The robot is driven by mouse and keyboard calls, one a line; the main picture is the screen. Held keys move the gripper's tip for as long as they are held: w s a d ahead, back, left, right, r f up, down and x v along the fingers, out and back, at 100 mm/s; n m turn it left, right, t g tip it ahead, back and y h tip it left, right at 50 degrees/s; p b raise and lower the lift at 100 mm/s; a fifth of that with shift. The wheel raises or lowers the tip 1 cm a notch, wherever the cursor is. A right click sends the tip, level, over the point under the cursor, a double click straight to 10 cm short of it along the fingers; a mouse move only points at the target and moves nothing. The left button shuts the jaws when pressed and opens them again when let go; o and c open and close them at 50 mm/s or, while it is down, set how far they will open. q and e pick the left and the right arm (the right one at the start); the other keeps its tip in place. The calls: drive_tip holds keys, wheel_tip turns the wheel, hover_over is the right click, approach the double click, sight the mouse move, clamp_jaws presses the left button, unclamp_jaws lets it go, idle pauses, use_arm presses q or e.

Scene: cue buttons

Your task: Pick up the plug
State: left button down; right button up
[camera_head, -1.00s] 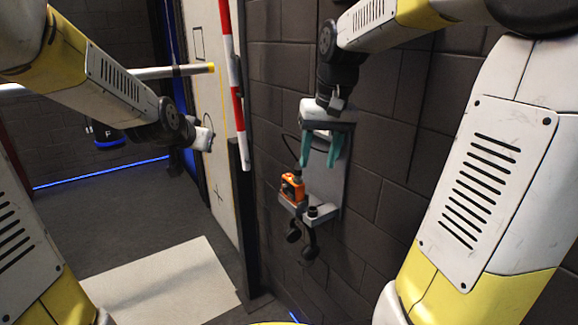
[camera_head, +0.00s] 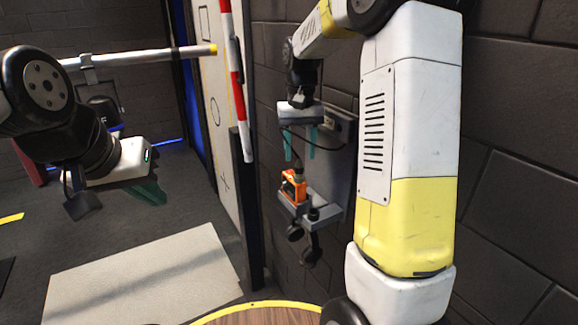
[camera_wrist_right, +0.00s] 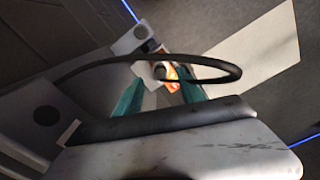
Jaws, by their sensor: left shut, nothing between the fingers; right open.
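The orange piece with a black top (camera_head: 293,187), which looks like the plug, sits on a grey wall bracket (camera_head: 331,213). It also shows partly in the right wrist view (camera_wrist_right: 171,86), behind a looping black cable (camera_wrist_right: 215,64). My right gripper (camera_head: 300,157) is open, with teal fingers pointing down just above the orange piece, not closed on it. In the right wrist view the orange piece appears between the fingers (camera_wrist_right: 160,88). My left gripper (camera_head: 152,193) is shut and empty, far to the left over the floor.
The bracket hangs on a grey panel (camera_head: 338,165) against a dark block wall (camera_head: 495,180). A black knob (camera_head: 313,214) and dark hanging parts (camera_head: 309,250) are beside the orange piece. A red-and-white pole (camera_head: 235,85) stands left of it. A pale mat (camera_head: 145,275) lies on the floor.

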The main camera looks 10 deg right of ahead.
sight(299, 159)
drive_tip(key=f, duration=0.4)
drive_tip(key=shift+w+f, duration=0.2)
drive_tip(key=shift+w, duration=0.05)
clamp_jaws()
drive_tip(key=shift+r, duration=0.1)
